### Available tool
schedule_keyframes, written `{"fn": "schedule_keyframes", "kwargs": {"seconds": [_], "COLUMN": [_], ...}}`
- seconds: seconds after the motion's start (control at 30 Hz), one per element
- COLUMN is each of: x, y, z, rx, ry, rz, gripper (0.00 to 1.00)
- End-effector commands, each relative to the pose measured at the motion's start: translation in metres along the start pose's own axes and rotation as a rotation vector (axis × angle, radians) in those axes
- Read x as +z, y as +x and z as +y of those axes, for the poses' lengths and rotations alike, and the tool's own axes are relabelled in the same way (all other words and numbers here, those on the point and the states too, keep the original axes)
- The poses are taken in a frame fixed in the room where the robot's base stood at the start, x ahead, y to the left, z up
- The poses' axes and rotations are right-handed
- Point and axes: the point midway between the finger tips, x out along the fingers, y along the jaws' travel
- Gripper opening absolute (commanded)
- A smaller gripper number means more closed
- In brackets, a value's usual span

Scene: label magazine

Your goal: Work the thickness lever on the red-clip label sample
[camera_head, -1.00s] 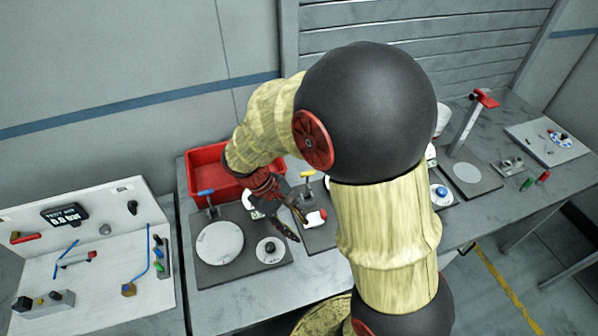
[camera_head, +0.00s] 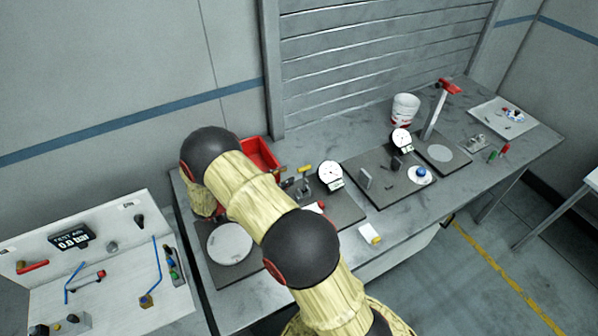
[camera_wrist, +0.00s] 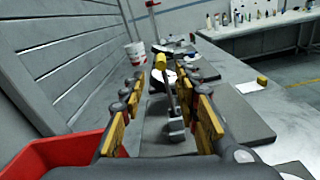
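The red-clip label sample (camera_head: 319,206) shows as a small red and white piece on the middle dark plate, partly hidden by my arm. A lever with a yellow handle (camera_head: 305,168) stands beside a white dial gauge (camera_head: 330,176) on that plate. In the wrist view the yellow handle (camera_wrist: 160,62) rises on a grey stem, framed between my fingers; I cannot tell whether they touch it. My gripper (camera_wrist: 163,88) is open, with yellow pads on both fingers, and no object is clearly held. In the head view my arm hides most of it.
A red bin (camera_head: 262,154) stands behind my arm and shows close at lower left in the wrist view. A yellow-clip label (camera_head: 370,235) lies near the bench's front edge. A second gauge plate (camera_head: 375,185), a white bucket (camera_head: 404,108) and a red-topped post (camera_head: 436,112) stand farther right.

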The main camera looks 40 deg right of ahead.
Motion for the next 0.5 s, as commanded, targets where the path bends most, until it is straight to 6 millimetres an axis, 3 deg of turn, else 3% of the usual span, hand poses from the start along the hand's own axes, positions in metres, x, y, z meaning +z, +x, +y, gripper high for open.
{"fn": "schedule_keyframes", "kwargs": {"seconds": [0.17,0.5], "x": [0.006,0.007], "y": [0.012,0.062], "z": [-0.002,-0.003], "rx": [-0.004,-0.006], "ry": [-0.016,-0.015], "rz": [-0.022,-0.019], "gripper": [0.32,0.32]}}
